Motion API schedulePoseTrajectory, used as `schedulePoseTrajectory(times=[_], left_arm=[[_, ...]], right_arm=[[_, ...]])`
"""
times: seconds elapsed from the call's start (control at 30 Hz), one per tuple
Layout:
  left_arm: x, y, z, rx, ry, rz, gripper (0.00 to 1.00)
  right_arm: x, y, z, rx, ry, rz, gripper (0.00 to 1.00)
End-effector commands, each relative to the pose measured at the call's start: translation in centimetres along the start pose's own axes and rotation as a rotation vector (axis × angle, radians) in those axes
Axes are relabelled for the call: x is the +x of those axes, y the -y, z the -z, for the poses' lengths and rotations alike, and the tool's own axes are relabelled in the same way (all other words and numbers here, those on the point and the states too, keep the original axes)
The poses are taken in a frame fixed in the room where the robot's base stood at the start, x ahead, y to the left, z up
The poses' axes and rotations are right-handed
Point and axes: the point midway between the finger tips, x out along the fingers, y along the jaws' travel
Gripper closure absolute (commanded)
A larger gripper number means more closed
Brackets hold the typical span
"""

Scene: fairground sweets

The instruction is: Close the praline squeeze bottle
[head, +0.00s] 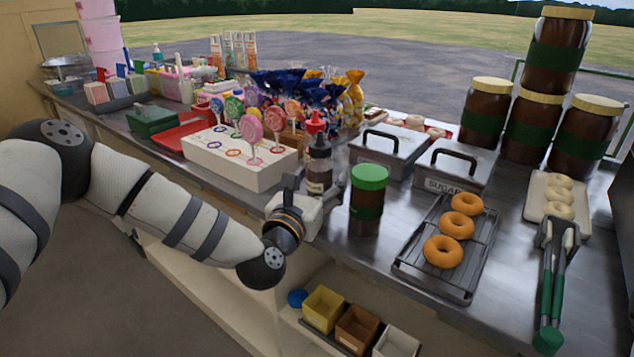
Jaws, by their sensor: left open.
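The squeeze bottle (319,168) stands upright on the metal counter, with dark brown contents, a dark collar and a red top (315,123). Whether the red top is open or closed is too small to tell. My left gripper (312,188) is at the near side of the bottle, around its lower part, with its fingers open. The gripper hides the bottle's base, and I cannot tell whether the fingers touch it. My right gripper is not in view.
A green-lidded jar (368,200) stands close to the right of my left gripper. The lollipop stand (237,163) is to the left, and grey lidded bins (390,152) are behind. A rack (463,263) with doughnuts and green-handled tongs (553,275) lie further right.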

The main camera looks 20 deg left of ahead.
Motion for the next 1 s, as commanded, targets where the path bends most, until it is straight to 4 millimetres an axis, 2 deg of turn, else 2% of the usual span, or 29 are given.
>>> schedulePoseTrajectory(times=[0.07, 0.13, 0.4, 0.6, 0.73, 1.0], left_arm=[[0.0, 0.0, -1.0, 0.001, 0.007, 0.001, 0.37], [-1.1, 0.0, -0.6, -0.001, 0.001, 0.001, 0.37], [-7.6, 0.0, -0.5, -0.002, 0.000, 0.001, 0.37], [-11.0, 0.0, -0.4, 0.000, -0.001, 0.000, 0.37], [-11.9, 0.0, -0.4, 0.000, 0.000, -0.001, 0.37], [-12.0, 0.0, -0.4, 0.000, 0.000, -0.001, 0.37]], right_arm=[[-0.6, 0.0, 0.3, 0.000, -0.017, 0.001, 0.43], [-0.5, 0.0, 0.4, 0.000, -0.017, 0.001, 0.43], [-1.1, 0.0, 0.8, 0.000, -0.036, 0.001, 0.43], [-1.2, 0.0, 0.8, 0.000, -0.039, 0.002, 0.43], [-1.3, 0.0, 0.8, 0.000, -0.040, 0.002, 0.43], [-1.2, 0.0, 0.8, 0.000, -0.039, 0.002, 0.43]])
